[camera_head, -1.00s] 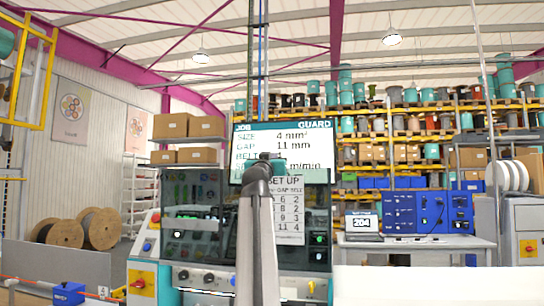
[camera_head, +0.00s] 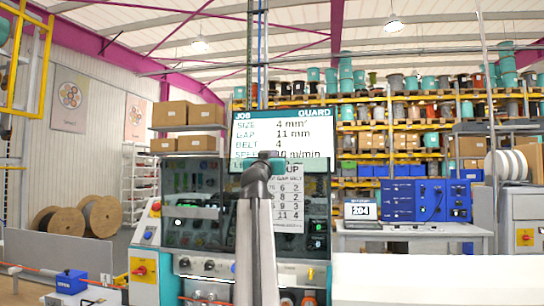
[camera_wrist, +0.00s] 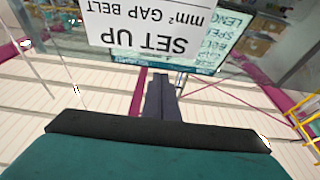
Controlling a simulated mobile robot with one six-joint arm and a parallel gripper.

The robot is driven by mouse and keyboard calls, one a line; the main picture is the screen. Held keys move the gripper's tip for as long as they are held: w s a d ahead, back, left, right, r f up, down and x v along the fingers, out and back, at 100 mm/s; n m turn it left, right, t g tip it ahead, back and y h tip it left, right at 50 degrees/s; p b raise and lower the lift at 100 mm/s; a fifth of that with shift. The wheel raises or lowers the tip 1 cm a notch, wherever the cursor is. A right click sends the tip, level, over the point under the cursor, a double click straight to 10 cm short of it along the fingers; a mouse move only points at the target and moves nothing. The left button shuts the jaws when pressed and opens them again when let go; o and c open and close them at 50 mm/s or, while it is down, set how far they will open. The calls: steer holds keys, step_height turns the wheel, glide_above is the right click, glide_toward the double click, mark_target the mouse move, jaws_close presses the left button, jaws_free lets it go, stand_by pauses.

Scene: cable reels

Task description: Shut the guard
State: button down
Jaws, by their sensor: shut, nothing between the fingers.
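The machine's guard (camera_head: 190,232) looks like a dark see-through panel across its front; whether it stands ajar I cannot tell. A white set-up sheet (camera_head: 289,205) hangs at its right part. Above it is a screen (camera_head: 284,126) headed JOB and GUARD. My gripper (camera_head: 265,157) is mostly hidden behind my arm, in front of the screen's lower edge. In the wrist view my gripper (camera_wrist: 161,80) shows as narrow dark fingers, shut and empty. They point toward the set-up sheet (camera_wrist: 150,25), which appears upside down. I cannot tell whether they touch anything.
Below the panel are knobs and buttons (camera_head: 205,265). At left stand a red-and-yellow switch (camera_head: 140,270) and wooden reels (camera_head: 100,215). At right is a bench (camera_head: 420,232) with a laptop (camera_head: 361,211) and blue cabinet (camera_head: 412,200). A pale surface (camera_head: 435,278) fills the lower right.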

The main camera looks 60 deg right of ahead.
step_height(320, 180, down, 38)
steer(key=b, duration=3)
steer(key=shift+d+f, duration=0.25)
steer(key=shift+d, duration=0.05)
steer(key=shift+f, duration=0.1)
steer(key=shift+r+p, duration=1.1)
steer(key=shift+r, duration=1.15)
steer(key=p+v, duration=0.1)
steer(key=v, duration=0.9)
steer(key=shift+r, duration=0.15)
